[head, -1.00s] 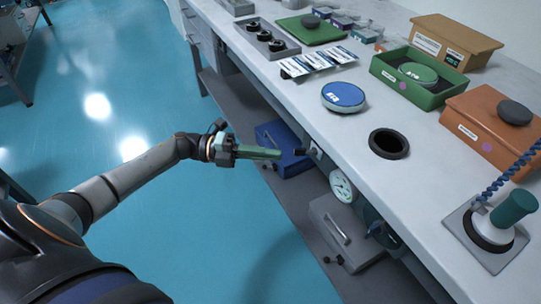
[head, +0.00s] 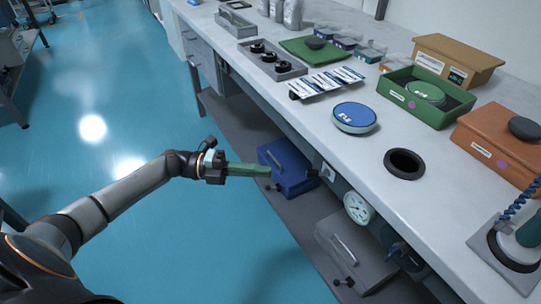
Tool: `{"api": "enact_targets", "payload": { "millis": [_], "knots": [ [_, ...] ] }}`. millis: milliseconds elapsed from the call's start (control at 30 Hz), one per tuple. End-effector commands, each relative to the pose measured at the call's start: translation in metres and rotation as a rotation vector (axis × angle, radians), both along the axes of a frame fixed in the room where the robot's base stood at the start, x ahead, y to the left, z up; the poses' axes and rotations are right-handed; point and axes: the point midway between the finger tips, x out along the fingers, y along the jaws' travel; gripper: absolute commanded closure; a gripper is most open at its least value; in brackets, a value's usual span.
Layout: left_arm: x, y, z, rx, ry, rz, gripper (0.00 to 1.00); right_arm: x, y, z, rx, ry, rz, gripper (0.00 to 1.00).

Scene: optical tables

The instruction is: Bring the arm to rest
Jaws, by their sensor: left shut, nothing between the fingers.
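My left arm (head: 125,190) comes in from the lower left and reaches out over the blue floor. Its gripper (head: 268,171) has green fingers that are shut with nothing between them. The fingertips point right, in front of the bench edge and below the bench top, and overlap the view of a blue case (head: 290,165) on the lower shelf. I cannot tell the exact gap to the bench. My right gripper is not in view.
The white bench top (head: 300,115) holds a blue round lid (head: 354,117), a black ring (head: 404,163), a green box (head: 437,111) and an orange box (head: 496,150). A gauge (head: 358,208) sits below the bench edge.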

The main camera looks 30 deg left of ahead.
Motion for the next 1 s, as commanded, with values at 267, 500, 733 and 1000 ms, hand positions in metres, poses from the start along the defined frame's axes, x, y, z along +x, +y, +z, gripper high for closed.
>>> {"api": "enact_targets", "payload": {
  "millis": [267,500,733,1000],
  "knots": [
    [0.0,-0.008,-0.003,-0.031,0.019,0.023,1.0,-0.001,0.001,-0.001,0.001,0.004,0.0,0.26],
    [0.002,-0.057,-0.031,-0.307,0.245,0.293,1.0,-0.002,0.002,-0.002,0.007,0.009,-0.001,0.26],
    [-0.021,-0.08,-0.082,-0.606,0.68,0.673,1.0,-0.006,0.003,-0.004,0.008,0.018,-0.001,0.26],
    [-0.098,-0.098,-0.15,-0.813,1.252,1.042,1.0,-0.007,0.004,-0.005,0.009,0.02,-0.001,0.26]
  ]
}}
